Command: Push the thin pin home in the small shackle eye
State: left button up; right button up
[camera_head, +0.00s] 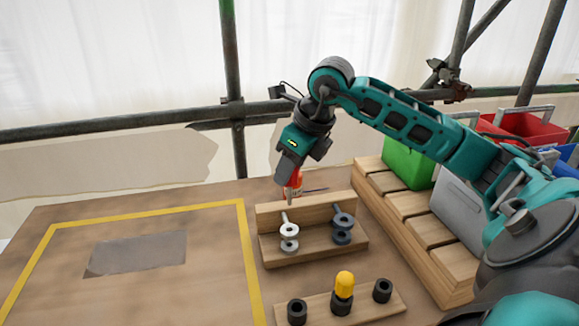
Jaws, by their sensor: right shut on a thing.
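A small pale metal shackle (289,245) sits at the left of a wooden rack (313,252), with round eyes one above the other. A bigger blue-grey shackle (342,237) sits at the right of the same rack. My right gripper (291,182) points down just behind and above the pale shackle. It is shut on a red thing (294,181), mostly hidden by the jaws. A thin grey shaft (289,199) shows below the red thing. I cannot tell whether this is the thin pin, or whether it touches the eye. My left gripper is out of view.
A wooden strip (375,309) with black sockets and a yellow-topped piece stands in front. Slatted wood (400,205) at the right bears green, grey and red bins. A yellow-taped area (150,225) with a grey patch lies left, otherwise clear. Scaffold tubes (110,127) run behind.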

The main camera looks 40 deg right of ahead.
aim_at(290, 194)
jog(key=shift+f+b, duration=1.05)
jog(key=shift+f, duration=0.25)
jog(key=shift+f+b, duration=0.75)
jog(key=shift+f, duration=0.1)
jog(key=shift+f+b, duration=0.3)
jog(key=shift+f, duration=0.3)
jog(key=shift+f+b, duration=0.15)
jog(key=shift+b, duration=0.2)
pick_arm(q)
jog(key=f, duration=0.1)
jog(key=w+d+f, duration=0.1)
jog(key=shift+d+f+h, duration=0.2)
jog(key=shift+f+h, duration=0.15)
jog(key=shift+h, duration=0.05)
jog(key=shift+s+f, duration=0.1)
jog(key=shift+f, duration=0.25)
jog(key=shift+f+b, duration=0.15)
jog(key=shift+b, duration=0.25)
pick_arm(e)
jog(key=shift+f, duration=0.35)
